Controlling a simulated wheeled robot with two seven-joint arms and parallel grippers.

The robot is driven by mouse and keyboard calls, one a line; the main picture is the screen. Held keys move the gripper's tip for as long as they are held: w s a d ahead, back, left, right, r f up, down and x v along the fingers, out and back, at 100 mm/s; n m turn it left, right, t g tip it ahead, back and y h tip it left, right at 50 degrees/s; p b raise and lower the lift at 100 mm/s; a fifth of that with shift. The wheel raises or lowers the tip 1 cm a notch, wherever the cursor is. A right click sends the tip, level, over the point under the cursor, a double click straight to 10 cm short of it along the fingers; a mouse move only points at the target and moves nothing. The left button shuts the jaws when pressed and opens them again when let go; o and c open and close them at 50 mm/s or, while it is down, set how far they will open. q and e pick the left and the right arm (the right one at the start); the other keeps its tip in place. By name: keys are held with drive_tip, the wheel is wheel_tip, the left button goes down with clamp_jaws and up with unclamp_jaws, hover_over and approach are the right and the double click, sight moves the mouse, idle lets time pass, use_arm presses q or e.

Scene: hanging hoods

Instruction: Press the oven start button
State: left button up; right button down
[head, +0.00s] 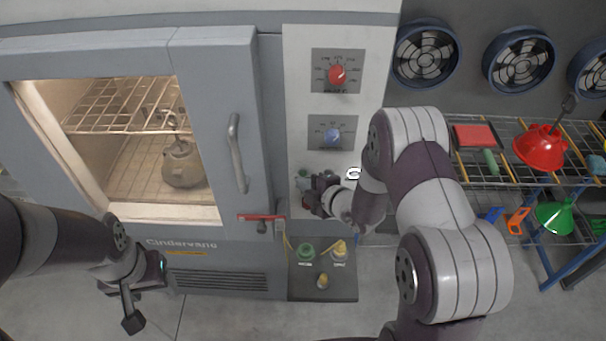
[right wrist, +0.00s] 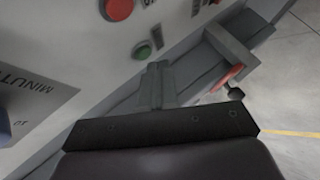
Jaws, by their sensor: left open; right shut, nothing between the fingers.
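The oven (head: 215,60) stands at the left with its door shut and a grey control panel (head: 300,100) beside it. In the right wrist view a green button (right wrist: 143,51) and a larger red button (right wrist: 119,8) sit on the panel. My right gripper (right wrist: 157,70) is shut and empty, its tips close to the green button. I cannot tell whether they touch it. In the head view the right gripper (head: 314,190) is at the lower panel and hides part of the controls. My left gripper (head: 145,292) is open and empty in front of the oven's lower left.
The panel has a red knob (head: 337,74) and a blue minutes knob (head: 332,135). A red lever (head: 262,217) sits below the door handle (head: 237,153). Racks with funnels (head: 540,147) stand at the right.

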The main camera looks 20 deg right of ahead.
drive_tip(key=shift+w, duration=0.25)
drive_tip(key=shift+w+d, duration=0.15)
drive_tip(key=shift+w, duration=0.2)
idle(0.7)
drive_tip(key=shift+s, duration=0.1)
drive_tip(key=shift+s+a, duration=0.2)
drive_tip(key=shift+s, duration=0.5)
drive_tip(key=s, duration=0.2)
drive_tip(key=s+a, duration=0.1)
drive_tip(key=s, duration=0.1)
drive_tip(key=shift+s+a, duration=0.2)
drive_tip(key=shift+s, duration=0.2)
idle(0.5)
